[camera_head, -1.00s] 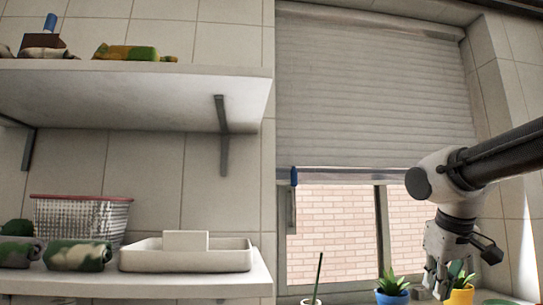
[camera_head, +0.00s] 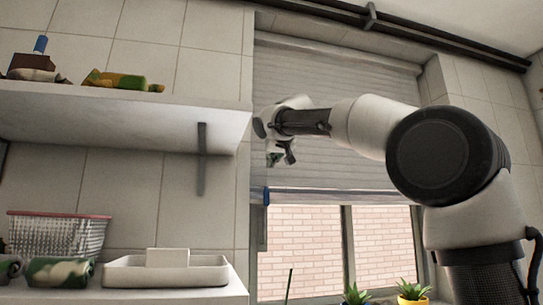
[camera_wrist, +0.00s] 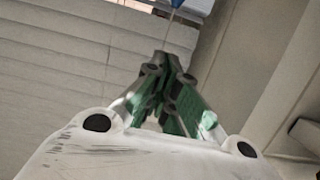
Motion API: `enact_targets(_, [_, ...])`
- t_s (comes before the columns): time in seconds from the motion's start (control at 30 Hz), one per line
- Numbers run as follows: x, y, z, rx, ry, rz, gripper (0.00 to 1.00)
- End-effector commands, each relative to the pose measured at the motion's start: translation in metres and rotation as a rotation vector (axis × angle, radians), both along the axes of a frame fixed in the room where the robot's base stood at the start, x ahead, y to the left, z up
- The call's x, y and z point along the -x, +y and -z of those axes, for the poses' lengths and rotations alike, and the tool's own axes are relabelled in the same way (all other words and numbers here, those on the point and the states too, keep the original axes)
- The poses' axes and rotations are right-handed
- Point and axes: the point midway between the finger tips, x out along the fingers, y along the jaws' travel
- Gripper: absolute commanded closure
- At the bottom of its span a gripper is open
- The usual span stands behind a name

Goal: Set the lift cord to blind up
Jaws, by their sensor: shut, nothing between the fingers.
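The pale slatted blind (camera_head: 345,130) covers the upper part of the window, with its bottom rail (camera_head: 335,196) above the bare lower panes. A small blue cord handle (camera_head: 266,196) hangs at the left end of that rail. It also appears at the top edge of the wrist view (camera_wrist: 177,4), just beyond the fingertips. My gripper (camera_head: 277,160) is in front of the blind's left side, above the blue handle in the head view. In the wrist view my gripper (camera_wrist: 167,62) has its fingers together and empty, apart from the handle.
A wall shelf (camera_head: 120,113) with a dark bracket (camera_head: 201,160) stands close left of the blind. A lower shelf holds a wire basket (camera_head: 55,235) and a white tray (camera_head: 165,271). Potted plants (camera_head: 412,293) stand below the window.

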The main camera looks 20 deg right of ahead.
Motion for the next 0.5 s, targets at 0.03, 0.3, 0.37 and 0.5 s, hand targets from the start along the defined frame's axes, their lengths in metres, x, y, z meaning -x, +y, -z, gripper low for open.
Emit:
enact_targets(0.03, [-0.011,0.0,0.003,0.001,0.002,0.002,1.0])
enact_targets(0.3, [-0.045,-0.001,0.021,0.001,0.002,0.001,1.0])
enact_targets(0.37, [-0.044,-0.001,0.029,0.002,0.003,0.0,1.0])
enact_targets(0.5, [-0.045,0.0,0.043,0.003,0.002,0.0,1.0])
